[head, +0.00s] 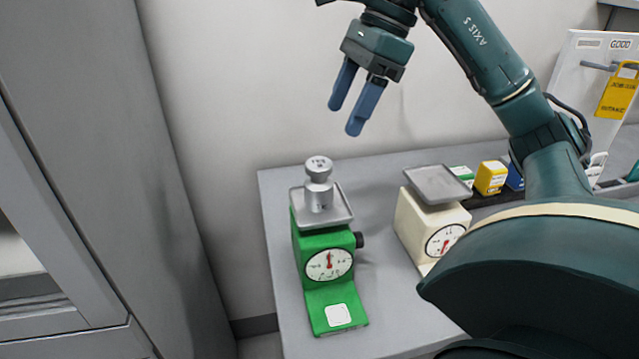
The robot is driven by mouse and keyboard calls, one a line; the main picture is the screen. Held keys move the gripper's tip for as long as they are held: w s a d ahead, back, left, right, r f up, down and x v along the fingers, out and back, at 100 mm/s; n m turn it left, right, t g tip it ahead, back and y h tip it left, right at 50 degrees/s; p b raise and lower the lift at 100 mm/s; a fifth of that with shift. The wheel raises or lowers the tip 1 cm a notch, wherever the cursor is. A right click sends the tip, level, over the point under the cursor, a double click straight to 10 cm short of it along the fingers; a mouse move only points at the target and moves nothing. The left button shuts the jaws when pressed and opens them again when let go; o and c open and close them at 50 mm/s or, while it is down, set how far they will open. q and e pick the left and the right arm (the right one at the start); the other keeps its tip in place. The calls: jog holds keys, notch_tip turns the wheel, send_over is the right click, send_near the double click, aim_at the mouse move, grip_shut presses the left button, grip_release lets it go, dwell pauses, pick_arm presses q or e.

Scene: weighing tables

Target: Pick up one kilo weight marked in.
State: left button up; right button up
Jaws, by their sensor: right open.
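A silver metal weight (319,190) with a knob top stands upright on the tray of the green scale (312,247). A small mark shows on its top but is too small to read. My right gripper (343,118) hangs in the air above the weight and slightly to its right. Its two blue fingers are apart with nothing between them, and they do not touch the weight. My left gripper is not in view.
A cream scale (408,225) with an empty tray stands right of the green one on the grey table (380,333). Small yellow (490,177), green and blue boxes sit behind it. A grey cabinet (120,150) stands at the left. My right arm hides the table's right part.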

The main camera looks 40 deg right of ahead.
aim_at(321, 163)
jog(key=x, duration=0.6)
jog(key=shift+a+b, duration=0.15)
jog(key=shift+b, duration=0.2)
jog(key=x, duration=0.5)
jog(key=shift+w+f, duration=0.15)
jog(key=shift+w, duration=0.05)
grip_shut()
